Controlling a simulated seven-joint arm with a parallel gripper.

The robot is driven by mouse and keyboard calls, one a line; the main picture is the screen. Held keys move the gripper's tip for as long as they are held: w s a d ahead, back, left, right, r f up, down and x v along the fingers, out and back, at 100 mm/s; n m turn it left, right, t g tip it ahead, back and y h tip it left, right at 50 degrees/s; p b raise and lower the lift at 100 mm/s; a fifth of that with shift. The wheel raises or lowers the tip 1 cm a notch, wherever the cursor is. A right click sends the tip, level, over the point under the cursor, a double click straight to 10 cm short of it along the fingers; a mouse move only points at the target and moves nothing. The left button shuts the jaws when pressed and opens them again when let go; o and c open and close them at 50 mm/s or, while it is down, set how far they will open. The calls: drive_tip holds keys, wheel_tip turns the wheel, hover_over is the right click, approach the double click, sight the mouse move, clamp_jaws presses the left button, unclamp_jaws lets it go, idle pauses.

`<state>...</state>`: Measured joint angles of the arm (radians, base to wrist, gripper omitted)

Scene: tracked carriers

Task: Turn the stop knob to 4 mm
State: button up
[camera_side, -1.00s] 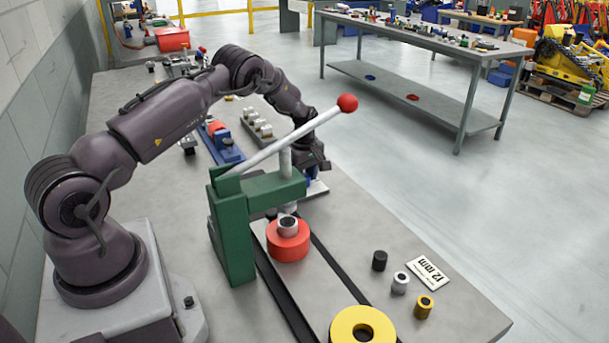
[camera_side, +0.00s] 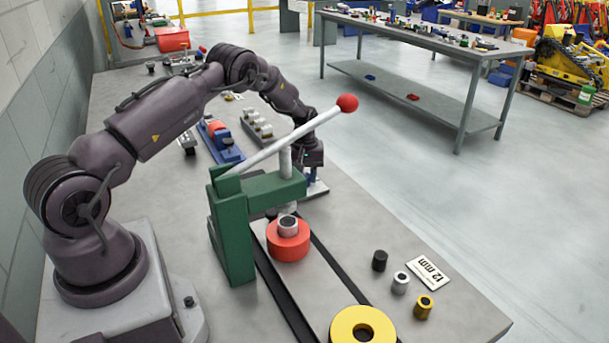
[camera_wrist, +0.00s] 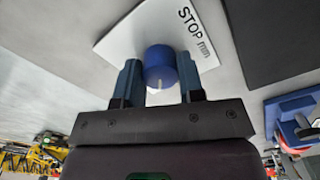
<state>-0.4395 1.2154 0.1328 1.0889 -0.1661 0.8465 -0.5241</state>
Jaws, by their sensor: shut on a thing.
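The blue stop knob (camera_wrist: 160,64) stands on a white plate (camera_wrist: 125,30) printed "STOP mm" in the wrist view. A pale pointer mark shows on the knob's near side. My gripper (camera_wrist: 160,82) has a finger on each side of the knob and is shut on it. In the side view my gripper (camera_side: 312,172) is low over the plate (camera_side: 318,190), behind the green press, and the knob is mostly hidden there. The numbers of the scale cannot be read in either view.
The green press (camera_side: 232,235) with a red-balled lever (camera_side: 347,103) stands in front of my gripper. A red ring (camera_side: 289,242) sits under it, a yellow ring (camera_side: 345,322) nearer. Several small bushings and a "12 mm" card (camera_side: 428,272) lie at right. A blue fixture (camera_side: 222,145) is at left.

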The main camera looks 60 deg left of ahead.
drive_tip(key=m, duration=0.5)
drive_tip(key=shift+r+m, duration=0.1)
drive_tip(key=shift+m, duration=0.2)
drive_tip(key=m, duration=0.4)
drive_tip(key=shift+m, duration=0.4)
drive_tip(key=o, duration=0.9)
wheel_tip(320, 180, up, 13)
drive_tip(key=shift+f, duration=0.1)
